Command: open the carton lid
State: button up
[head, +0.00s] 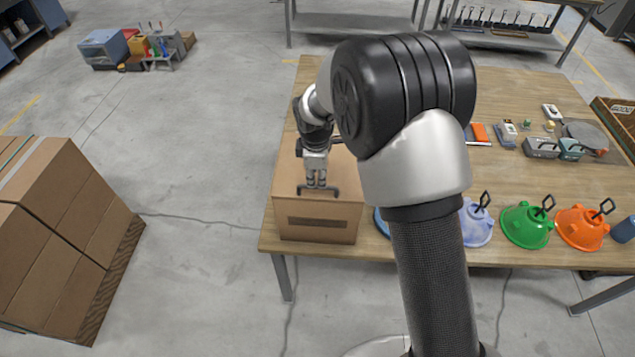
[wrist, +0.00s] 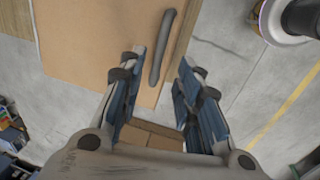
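The brown carton (head: 300,228) stands at the left end of the wooden table, its lid closed on top. A dark grey bar handle (head: 333,191) lies along the lid's near edge. My gripper (head: 317,183) is over the lid, pointing down at the handle. In the wrist view the tan lid (wrist: 85,45) fills the left, and the handle (wrist: 166,30) runs between my two spread fingers. There is a gap on each side of the bar. Whether the fingers are level with the bar or above it I cannot tell. My arm hides part of the carton's right side.
The wooden table (head: 500,183) carries a lilac hood (head: 474,228), a green hood (head: 526,228) and an orange hood (head: 580,228) along its near edge, right of my arm. Stacked cartons (head: 60,215) stand on the floor at left.

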aim_at(317, 186)
jog(key=f, duration=0.2)
jog(key=w+f, duration=0.1)
jog(key=f, duration=0.2)
jog(key=shift+w+f, duration=0.1)
jog(key=shift+f, duration=0.2)
jog(key=shift+c, duration=0.2)
grip_shut()
dwell(0.4)
